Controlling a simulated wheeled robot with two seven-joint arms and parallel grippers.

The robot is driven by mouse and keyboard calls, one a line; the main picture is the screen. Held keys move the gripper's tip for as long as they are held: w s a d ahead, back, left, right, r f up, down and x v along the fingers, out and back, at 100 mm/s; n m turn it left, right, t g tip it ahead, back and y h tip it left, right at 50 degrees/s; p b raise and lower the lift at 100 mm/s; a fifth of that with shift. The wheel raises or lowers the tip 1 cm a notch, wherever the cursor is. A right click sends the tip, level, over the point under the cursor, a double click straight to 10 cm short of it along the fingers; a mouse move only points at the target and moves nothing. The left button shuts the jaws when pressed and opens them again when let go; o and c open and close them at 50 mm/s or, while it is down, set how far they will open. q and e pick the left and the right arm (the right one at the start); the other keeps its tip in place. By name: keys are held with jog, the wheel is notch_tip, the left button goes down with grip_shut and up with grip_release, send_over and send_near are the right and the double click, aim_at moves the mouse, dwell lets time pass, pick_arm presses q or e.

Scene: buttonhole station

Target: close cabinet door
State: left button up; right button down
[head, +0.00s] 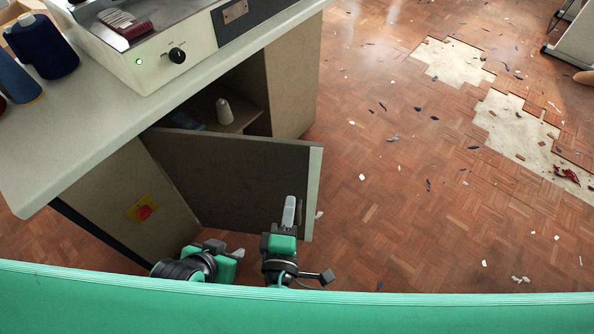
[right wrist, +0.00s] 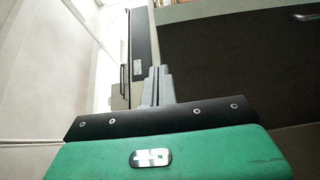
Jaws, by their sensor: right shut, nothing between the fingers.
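The cabinet door (head: 235,175) stands open, swung out from the cabinet under the worktop, with its pale free edge (head: 314,190) at the right. Behind it the cabinet's interior (head: 240,90) shows, with a white cone on a shelf. My right gripper (head: 289,212) is shut and empty, in front of the door face near the free edge; I cannot tell if it touches. In the right wrist view its closed fingers (right wrist: 158,87) point up beside a dark panel (right wrist: 235,60) with a metal handle (right wrist: 306,14). My left gripper (head: 236,254) is low, left of the right one; its jaws are unclear.
The worktop (head: 60,150) carries a machine (head: 165,50) and dark thread spools (head: 45,45). A red button on yellow (head: 145,210) is on the cabinet side. The parquet floor to the right is open, with scattered scraps and bare patches (head: 455,62).

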aim_at(300, 145)
jog(key=w, duration=0.9)
jog(key=w+d, duration=0.1)
jog(key=w, duration=0.4)
jog(key=shift+r, duration=0.1)
